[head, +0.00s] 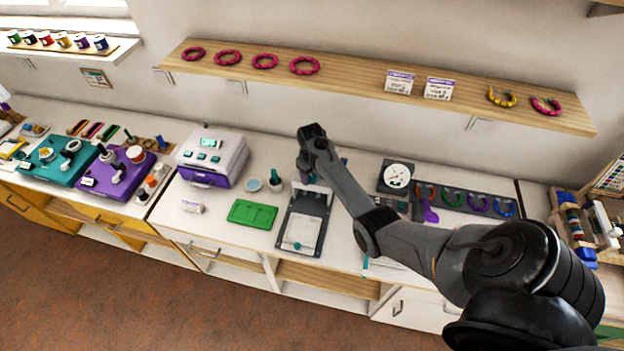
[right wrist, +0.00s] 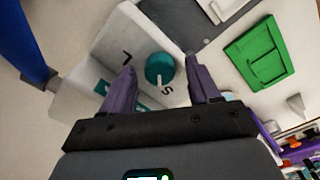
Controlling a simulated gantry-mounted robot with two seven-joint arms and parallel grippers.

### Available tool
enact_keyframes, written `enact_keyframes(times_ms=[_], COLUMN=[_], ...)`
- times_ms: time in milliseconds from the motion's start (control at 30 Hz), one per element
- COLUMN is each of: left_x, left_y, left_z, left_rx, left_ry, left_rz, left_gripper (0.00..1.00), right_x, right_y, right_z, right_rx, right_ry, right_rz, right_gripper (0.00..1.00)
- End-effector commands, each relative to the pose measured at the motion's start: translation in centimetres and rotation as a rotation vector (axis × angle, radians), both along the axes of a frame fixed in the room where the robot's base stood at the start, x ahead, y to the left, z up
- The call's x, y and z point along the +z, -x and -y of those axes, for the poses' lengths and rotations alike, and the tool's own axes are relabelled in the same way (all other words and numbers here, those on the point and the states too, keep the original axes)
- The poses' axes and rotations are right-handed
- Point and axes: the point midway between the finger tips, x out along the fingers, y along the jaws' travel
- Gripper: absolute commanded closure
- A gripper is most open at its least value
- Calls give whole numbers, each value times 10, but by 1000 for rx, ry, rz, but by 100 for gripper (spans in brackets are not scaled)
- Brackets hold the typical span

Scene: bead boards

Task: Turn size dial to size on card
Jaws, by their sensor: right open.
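In the right wrist view a round teal size dial (right wrist: 160,68) with a white pointer mark sits on a white panel (right wrist: 80,95). A letter L is printed to its left and an S below it. The pointer mark faces roughly towards the S. My right gripper (right wrist: 160,82) is open, its purple fingers on either side of the dial; I cannot tell if they touch it. In the head view my right gripper (head: 308,166) hides the dial. Two printed cards (head: 399,82) (head: 438,89) stand on the shelf, their text too small to read. My left gripper is out of view.
A dark board (head: 285,240) and a green tray (head: 252,214) lie on the white counter near my right gripper. A white and purple machine (head: 211,158) stands left. A wooden shelf (head: 370,95) with bracelets hangs above; a white round gauge (head: 397,176) is right.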

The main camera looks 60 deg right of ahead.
Motion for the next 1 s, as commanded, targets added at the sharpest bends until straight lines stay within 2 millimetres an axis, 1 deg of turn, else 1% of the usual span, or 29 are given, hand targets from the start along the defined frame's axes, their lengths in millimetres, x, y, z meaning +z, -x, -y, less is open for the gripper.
enact_keyframes(times_ms=[33, 367, 700, 733, 1000], left_x=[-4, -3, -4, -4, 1], left_y=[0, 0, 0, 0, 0], left_z=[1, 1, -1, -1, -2], left_rx=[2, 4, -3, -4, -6], left_ry=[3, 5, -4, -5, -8], left_rz=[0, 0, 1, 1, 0], left_gripper=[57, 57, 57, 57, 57], right_x=[-3, -3, -3, -3, -2], right_y=[0, 0, 0, 0, 0], right_z=[0, 0, 0, 0, 0], right_rx=[0, 0, 0, 0, -28], right_ry=[0, 0, 0, 0, 0], right_rz=[0, 0, 0, 0, -1], right_gripper=[39, 39, 91, 95, 95])
